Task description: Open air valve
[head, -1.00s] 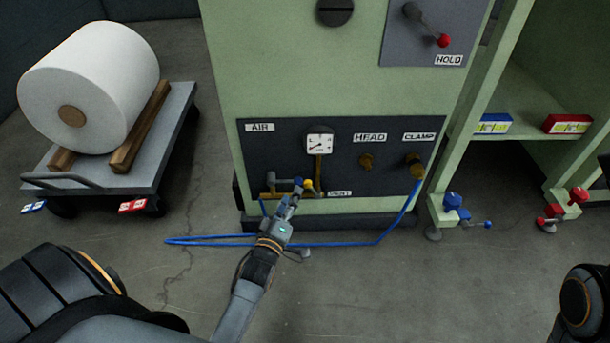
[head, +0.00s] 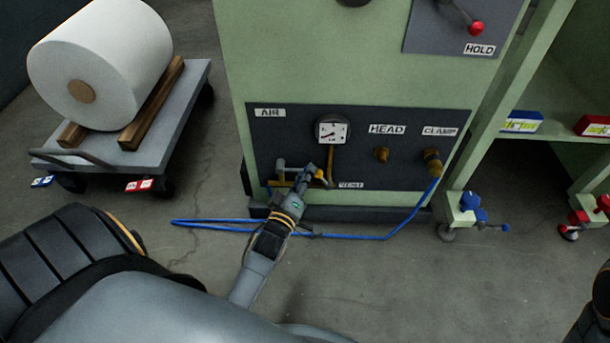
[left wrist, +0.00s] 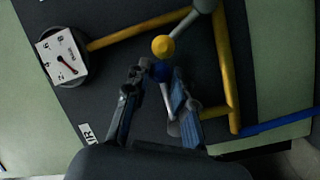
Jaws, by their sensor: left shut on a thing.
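The dark AIR panel (head: 290,150) sits low on the green machine. My left gripper (head: 309,176) reaches the pipework below the gauge. In the left wrist view its fingers (left wrist: 157,100) are on either side of the air valve's small lever (left wrist: 167,97), shut on it. A yellow knob (left wrist: 163,47) and a blue part (left wrist: 161,69) show just beyond the fingertips. In the head view the gripper partly hides the valve.
A blue hose (head: 340,236) loops over the floor before the machine. HEAD (head: 382,155) and CLAMP (head: 432,160) fittings are to the right. A cart (head: 175,110) with a white roll (head: 120,55) stands left; a green shelf (head: 560,150) stands right.

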